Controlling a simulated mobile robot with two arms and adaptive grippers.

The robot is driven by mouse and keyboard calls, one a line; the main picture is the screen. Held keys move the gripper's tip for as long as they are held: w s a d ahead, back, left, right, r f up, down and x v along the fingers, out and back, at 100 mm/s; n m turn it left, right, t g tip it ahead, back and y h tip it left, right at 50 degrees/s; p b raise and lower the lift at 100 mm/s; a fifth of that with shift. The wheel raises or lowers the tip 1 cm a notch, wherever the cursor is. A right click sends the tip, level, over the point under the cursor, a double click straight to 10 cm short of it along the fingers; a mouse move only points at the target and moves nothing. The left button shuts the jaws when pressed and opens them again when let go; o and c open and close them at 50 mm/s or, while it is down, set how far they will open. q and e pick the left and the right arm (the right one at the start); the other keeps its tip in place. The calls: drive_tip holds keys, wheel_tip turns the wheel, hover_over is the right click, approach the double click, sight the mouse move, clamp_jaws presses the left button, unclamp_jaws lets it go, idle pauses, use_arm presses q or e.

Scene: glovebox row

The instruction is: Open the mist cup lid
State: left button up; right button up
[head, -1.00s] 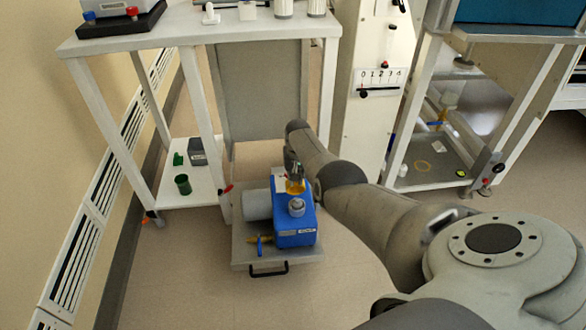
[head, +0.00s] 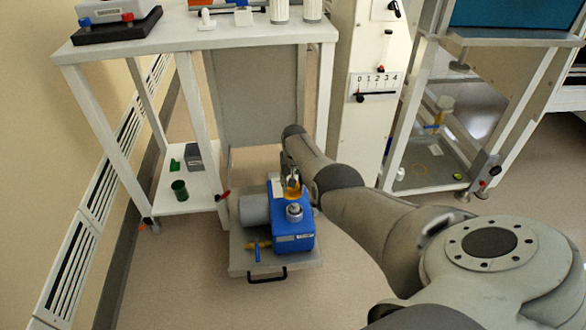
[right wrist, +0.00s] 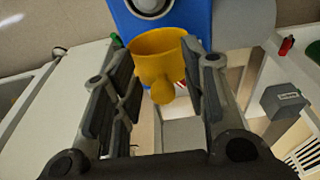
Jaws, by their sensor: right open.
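The blue pump (head: 294,234) stands on a low grey cart. A small yellow cup-shaped part (head: 292,193), seemingly the mist cup, sits at its far end. In the right wrist view the yellow part (right wrist: 158,58) shows a round rim and a small knob towards me; I cannot tell its lid from its body. My right gripper (right wrist: 158,88) is open, with one finger on each side of the yellow part and gaps showing. In the head view the right gripper (head: 290,172) is small and partly hidden by its arm. My left gripper is not in view.
The grey cart (head: 246,265) has a black front handle (head: 267,276). A white table (head: 190,48) stands behind it, with a green cup (head: 179,190) and a grey box (head: 193,157) on its low shelf. Floor is clear in front.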

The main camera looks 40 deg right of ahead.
drive_tip(key=shift+r, duration=0.45)
wheel_tip(320, 180, up, 11)
drive_tip(key=s+a, duration=0.1)
drive_tip(key=s, duration=0.1)
drive_tip(key=shift+f, duration=0.15)
drive_tip(key=shift+c, duration=0.2)
